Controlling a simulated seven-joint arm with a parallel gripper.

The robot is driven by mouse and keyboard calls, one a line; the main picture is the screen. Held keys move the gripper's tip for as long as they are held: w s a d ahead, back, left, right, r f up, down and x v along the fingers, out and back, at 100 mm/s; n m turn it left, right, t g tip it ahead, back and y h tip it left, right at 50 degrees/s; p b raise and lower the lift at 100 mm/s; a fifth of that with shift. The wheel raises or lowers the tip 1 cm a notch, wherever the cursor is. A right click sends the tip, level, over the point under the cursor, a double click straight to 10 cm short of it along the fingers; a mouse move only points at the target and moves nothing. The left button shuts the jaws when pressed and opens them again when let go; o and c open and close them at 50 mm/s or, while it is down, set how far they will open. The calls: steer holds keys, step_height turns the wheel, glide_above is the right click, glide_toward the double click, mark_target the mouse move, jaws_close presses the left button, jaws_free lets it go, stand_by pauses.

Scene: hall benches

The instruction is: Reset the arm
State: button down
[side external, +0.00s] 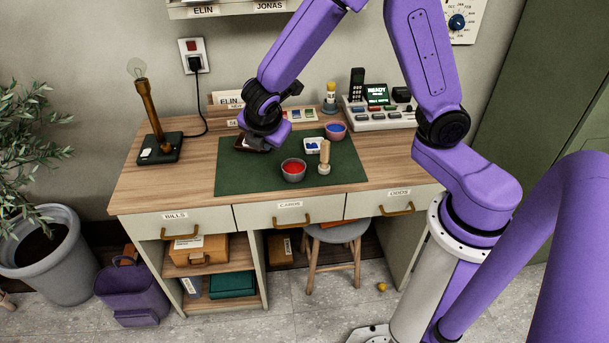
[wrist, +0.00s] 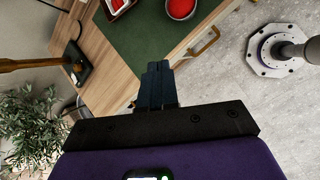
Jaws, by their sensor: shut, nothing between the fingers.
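My purple arm reaches over the wooden desk (side external: 180,185) from the right. My gripper (side external: 240,146) is low over the back left part of the green mat (side external: 235,178) in the side view, where its fingers are hard to make out. In the wrist view my gripper (wrist: 157,82) shows its dark fingers together with nothing between them. A dark red tray (side external: 256,148) lies on the mat beside my gripper, partly hidden by it; the wrist view shows it at the top edge (wrist: 118,8).
A bowl with red contents (side external: 293,169), a wooden stamp (side external: 324,158), a small white-and-blue dish (side external: 312,145) and a purple bowl (side external: 336,130) stand on the mat. A lamp (side external: 150,110) stands at left, a phone console (side external: 380,113) at the back right. The mat's front left is clear.

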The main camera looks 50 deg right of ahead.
steer(key=s+d+r+m+g+y, duration=0.1)
steer(key=s+r+m+g+y, duration=0.1)
steer(key=s, duration=1.1)
steer(key=s+d+r+m+g+y, duration=0.1)
steer(key=s+r+m+g+y, duration=0.1)
steer(key=s, duration=1.1)
step_height(320, 180, up, 2)
steer(key=m+y, duration=0.1)
steer(key=m, duration=0.2)
steer(key=shift+s+d, duration=0.15)
steer(key=shift+s, duration=0.25)
